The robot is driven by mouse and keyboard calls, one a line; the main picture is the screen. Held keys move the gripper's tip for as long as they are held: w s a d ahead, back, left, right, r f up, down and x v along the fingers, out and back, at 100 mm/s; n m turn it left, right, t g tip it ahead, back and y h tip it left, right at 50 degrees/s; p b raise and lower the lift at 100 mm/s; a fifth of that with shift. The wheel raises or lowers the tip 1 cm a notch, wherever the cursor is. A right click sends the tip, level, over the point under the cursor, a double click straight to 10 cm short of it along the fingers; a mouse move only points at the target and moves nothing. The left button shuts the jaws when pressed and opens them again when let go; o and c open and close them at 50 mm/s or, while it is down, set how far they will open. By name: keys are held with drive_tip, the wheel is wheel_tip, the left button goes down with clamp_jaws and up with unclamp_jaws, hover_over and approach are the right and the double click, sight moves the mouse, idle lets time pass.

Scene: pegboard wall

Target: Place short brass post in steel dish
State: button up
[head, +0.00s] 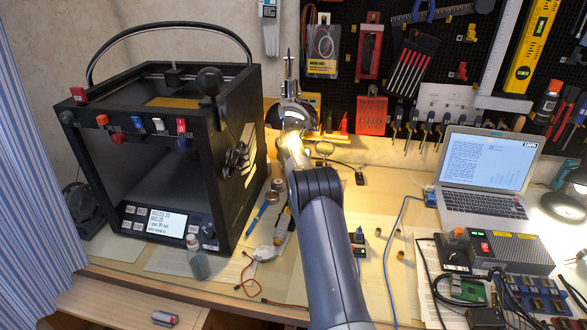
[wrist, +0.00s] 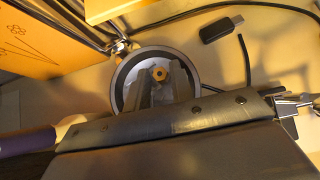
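The steel dish (wrist: 123,82), round with a bright inner rim, lies under my gripper in the wrist view. The short brass post (wrist: 160,74) shows end-on, a small golden piece with a dark centre, inside the dish's outline. My gripper (wrist: 161,80) has a grey finger on each side of the post and appears shut on it. Its height above the dish floor is hard to judge. In the head view my gripper (head: 297,118) is at the back of the bench, blurred by glare, and the post is not clear there.
A black 3D printer (head: 180,150) stands left of my arm. A laptop (head: 485,172) and a power supply (head: 495,252) are to the right. Small brass pieces (head: 400,255) lie on the bench. A black USB stick (wrist: 221,29) and cables are near the dish.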

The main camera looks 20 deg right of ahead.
drive_tip(key=v, duration=0.5)
drive_tip(key=shift+s+a+f, duration=0.1)
drive_tip(key=shift+s+a, duration=0.05)
drive_tip(key=shift+s, duration=0.05)
drive_tip(key=s+a, duration=0.2)
drive_tip(key=s, duration=0.1)
drive_tip(key=s+a+b, duration=0.1)
drive_tip(key=s+a, duration=0.1)
drive_tip(key=s, duration=0.1)
drive_tip(key=s+a+b, duration=0.1)
drive_tip(key=s+a, duration=0.1)
drive_tip(key=s, duration=0.1)
drive_tip(key=shift+s, duration=0.1)
drive_tip(key=shift+s+a, duration=0.1)
drive_tip(key=shift+s, duration=0.05)
